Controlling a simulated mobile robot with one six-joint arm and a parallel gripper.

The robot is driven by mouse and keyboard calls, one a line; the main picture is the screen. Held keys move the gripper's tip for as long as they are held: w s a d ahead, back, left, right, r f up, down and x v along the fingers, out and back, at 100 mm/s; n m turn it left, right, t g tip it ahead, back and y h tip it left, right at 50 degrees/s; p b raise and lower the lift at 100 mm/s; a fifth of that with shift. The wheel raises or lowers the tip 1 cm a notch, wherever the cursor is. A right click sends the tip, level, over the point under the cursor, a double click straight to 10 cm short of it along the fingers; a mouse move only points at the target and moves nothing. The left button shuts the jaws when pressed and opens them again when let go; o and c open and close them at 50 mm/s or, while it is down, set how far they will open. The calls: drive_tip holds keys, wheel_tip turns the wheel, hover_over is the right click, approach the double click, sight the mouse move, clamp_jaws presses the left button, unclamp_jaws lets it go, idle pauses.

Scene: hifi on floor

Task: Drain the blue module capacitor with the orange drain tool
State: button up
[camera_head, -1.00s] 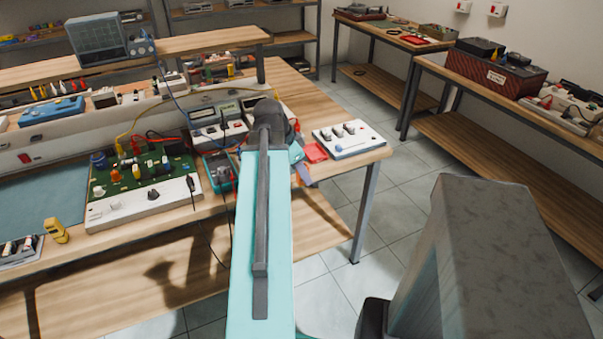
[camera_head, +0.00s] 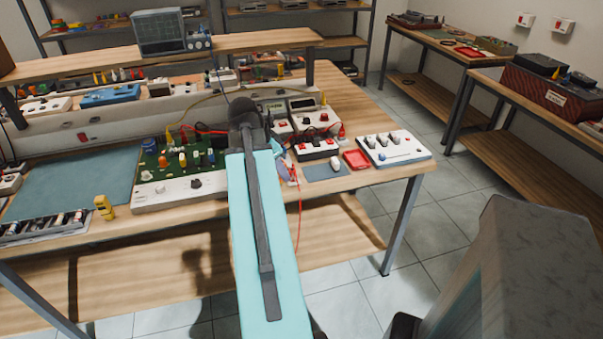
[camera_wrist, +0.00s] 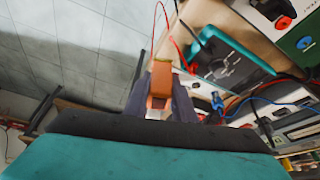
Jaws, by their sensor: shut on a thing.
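My gripper (camera_wrist: 160,100) is shut on the orange drain tool (camera_wrist: 161,78) in the wrist view. A thin red lead runs up from the tool. The tool is over or beside the bench edge; its tip is not clear. In the head view my arm covers most of the gripper. A green circuit board (camera_head: 186,156) with several coloured parts, on a white base, lies left of my arm. I cannot tell which part, if any, is the blue module capacitor. A blue clip-like piece (camera_wrist: 217,102) shows right of the gripper in the wrist view.
A teal-framed device (camera_wrist: 232,55) lies right of the tool in the wrist view. White switch boxes (camera_head: 395,148) and a red tray (camera_head: 356,159) stand on the bench right of my arm.

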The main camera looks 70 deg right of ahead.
drive_tip(key=w+a+r+n+t, duration=0.1)
drive_tip(key=w+a+n, duration=0.3)
drive_tip(key=w+a, duration=0.75)
drive_tip(key=w+a+r+n+t, duration=0.2)
drive_tip(key=w+a+n, duration=0.2)
drive_tip(key=w+a, duration=0.75)
drive_tip(key=w+a+r+n+t+y, duration=0.1)
drive_tip(key=w+a+n, duration=0.4)
drive_tip(key=a, duration=0.4)
drive_tip(key=w+a+r+n+t+y, duration=0.1)
drive_tip(key=w+a+n, duration=0.4)
drive_tip(key=a, duration=0.5)
drive_tip(key=w+a+r+n+t+y, duration=0.1)
drive_tip(key=w+a+n, duration=0.4)
drive_tip(key=a, duration=0.5)
drive_tip(key=shift+w+a+r+n+t+y, duration=0.2)
drive_tip(key=shift+w+r+n+t+y, duration=0.25)
drive_tip(key=shift+r+n, duration=0.25)
drive_tip(key=shift+s, duration=0.1)
